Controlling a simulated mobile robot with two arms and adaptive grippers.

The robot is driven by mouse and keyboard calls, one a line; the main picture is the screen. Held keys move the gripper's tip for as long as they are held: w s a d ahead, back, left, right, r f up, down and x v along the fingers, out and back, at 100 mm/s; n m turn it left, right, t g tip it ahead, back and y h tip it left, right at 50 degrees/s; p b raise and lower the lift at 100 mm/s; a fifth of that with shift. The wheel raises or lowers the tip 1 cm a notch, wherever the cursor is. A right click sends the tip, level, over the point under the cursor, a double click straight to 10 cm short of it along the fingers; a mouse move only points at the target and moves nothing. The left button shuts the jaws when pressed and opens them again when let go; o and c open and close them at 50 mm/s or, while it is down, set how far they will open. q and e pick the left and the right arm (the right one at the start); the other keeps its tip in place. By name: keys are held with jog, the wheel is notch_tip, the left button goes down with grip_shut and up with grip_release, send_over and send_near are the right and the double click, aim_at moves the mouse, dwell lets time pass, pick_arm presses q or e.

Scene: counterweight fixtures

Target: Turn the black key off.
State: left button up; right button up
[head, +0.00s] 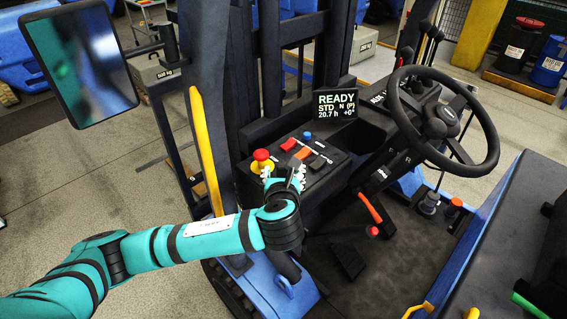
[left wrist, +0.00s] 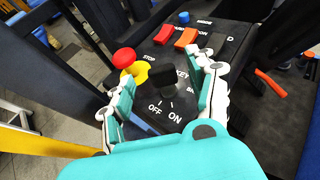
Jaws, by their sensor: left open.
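The black key (left wrist: 152,80) stands on the dark control panel (left wrist: 192,60), above the white OFF and ON marks, in the left wrist view. I cannot tell surely which mark it points to. My left gripper (left wrist: 163,90) is open, with one finger on each side of the key; I see gaps and no clear contact. In the head view my left gripper (head: 283,176) is over the near end of the panel and hides the key. My right gripper is not in view.
A red stop button (head: 261,155) on a yellow base is close beside my left fingers. Orange switches (head: 289,145) and a blue button (head: 307,135) are farther along the panel. A READY screen (head: 336,104) and a steering wheel (head: 441,122) stand beyond. A yellow handrail (head: 205,150) rises to the left.

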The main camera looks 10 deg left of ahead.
aim_at(284, 169)
pick_arm(q)
jog(key=shift+p+x, duration=0.3)
jog(key=shift+x, duration=1.6)
jog(key=shift+s, duration=0.1)
jog(key=c, duration=1.2)
jog(key=shift+n+g+y, duration=0.3)
jog(key=shift+n+y, duration=0.2)
jog(key=n+g+y, duration=0.1)
jog(key=n+y, duration=0.2)
jog(key=shift+d+n+g+y, duration=0.1)
jog(key=shift+n+g+y, duration=0.2)
jog(key=shift+y, duration=0.1)
jog(key=n+g+y, duration=0.3)
jog(key=n, duration=0.1)
jog(key=shift+g+y, duration=0.3)
jog(key=shift+n, duration=0.3)
